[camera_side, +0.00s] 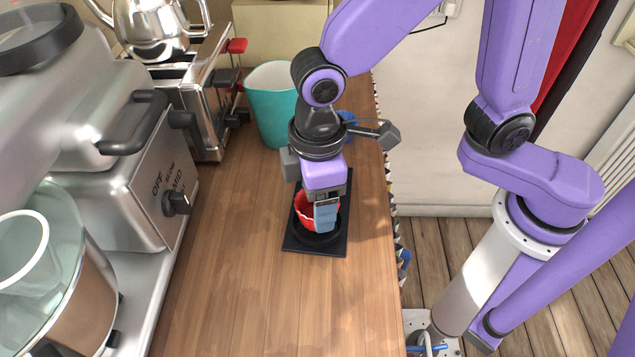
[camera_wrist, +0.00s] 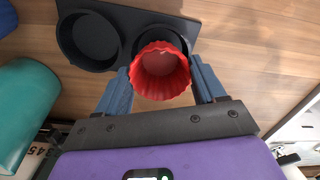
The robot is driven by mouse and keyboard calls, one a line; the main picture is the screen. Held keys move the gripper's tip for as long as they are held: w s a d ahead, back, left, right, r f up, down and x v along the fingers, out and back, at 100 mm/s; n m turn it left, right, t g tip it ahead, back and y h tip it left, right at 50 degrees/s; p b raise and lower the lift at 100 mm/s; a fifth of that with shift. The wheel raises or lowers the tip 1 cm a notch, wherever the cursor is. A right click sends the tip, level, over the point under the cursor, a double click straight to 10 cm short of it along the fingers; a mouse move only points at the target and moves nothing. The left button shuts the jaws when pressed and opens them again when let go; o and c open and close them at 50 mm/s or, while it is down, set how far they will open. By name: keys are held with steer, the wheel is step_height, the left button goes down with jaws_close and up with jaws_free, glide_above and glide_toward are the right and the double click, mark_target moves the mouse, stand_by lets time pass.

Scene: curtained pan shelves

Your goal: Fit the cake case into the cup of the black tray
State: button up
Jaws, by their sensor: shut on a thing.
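The red fluted cake case (camera_side: 303,212) is held between the blue fingers of my gripper (camera_side: 324,217), over the black tray (camera_side: 296,247). In the wrist view the case (camera_wrist: 160,72) is upright with its open top facing the camera, and my gripper (camera_wrist: 162,86) has one finger on each side. The tray (camera_wrist: 130,12) has two round cups. The left cup (camera_wrist: 90,42) is empty. The case overlaps the right cup (camera_wrist: 152,33), set off toward my gripper, and hides much of it. I cannot tell how high the case is above that cup.
A teal bin (camera_side: 272,105) stands behind the tray, with a blue object (camera_side: 348,120) beside it. A toaster (camera_side: 200,95) and a steel appliance (camera_side: 125,165) line the left. The wooden counter (camera_side: 240,300) is clear in front; its right edge runs close to the tray.

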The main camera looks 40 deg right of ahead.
steer(key=shift+f, duration=0.15)
steer(key=shift+f, duration=1)
steer(key=shift+f, duration=0.25)
stand_by(0.5)
steer(key=o, duration=1.1)
step_height(320, 180, up, 17)
steer(key=shift+r, duration=0.2)
